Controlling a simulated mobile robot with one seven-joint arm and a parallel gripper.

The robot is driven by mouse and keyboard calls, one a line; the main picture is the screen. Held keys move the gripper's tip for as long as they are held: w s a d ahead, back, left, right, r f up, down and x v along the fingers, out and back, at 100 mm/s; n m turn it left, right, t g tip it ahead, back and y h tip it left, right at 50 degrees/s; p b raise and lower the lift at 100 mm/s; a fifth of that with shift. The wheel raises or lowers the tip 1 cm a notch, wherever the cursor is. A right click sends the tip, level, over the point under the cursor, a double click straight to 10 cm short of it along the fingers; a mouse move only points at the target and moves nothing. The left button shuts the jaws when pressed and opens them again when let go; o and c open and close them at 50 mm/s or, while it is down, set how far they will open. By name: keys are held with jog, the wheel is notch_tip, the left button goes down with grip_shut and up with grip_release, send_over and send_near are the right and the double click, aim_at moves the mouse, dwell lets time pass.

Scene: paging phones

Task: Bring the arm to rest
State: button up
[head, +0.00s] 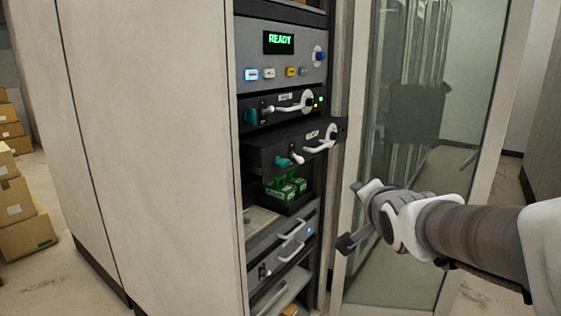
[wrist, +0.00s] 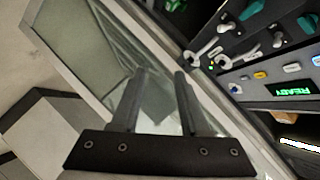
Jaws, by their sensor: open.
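My gripper (head: 354,214) is at the right of the head view, in front of the open glass door and apart from the rack. In the wrist view its two dark fingers (wrist: 160,85) stand apart with nothing between them. My arm reaches in from the right edge. The rack (head: 240,170) stands open at the middle, its display (head: 279,42) reading READY in green.
The glass door (head: 420,150) stands open right behind my gripper. A dark drawer unit (head: 285,143) with a white handle sticks out of the rack. Green boxes (head: 286,187) sit below it. Cardboard boxes (head: 20,215) are stacked at the far left.

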jog(key=s+a+f+n+g+p, duration=0.1)
jog(key=s+n+g, duration=0.3)
jog(key=s, duration=0.8)
jog(key=s+a+f+n+g+p, duration=0.1)
jog(key=s+n+g+p, duration=0.3)
jog(key=s+n, duration=0.3)
jog(key=s, duration=0.5)
jog(key=shift+a+f+y, duration=0.3)
jog(key=shift+a+y, duration=0.05)
jog(key=shift+y, duration=0.05)
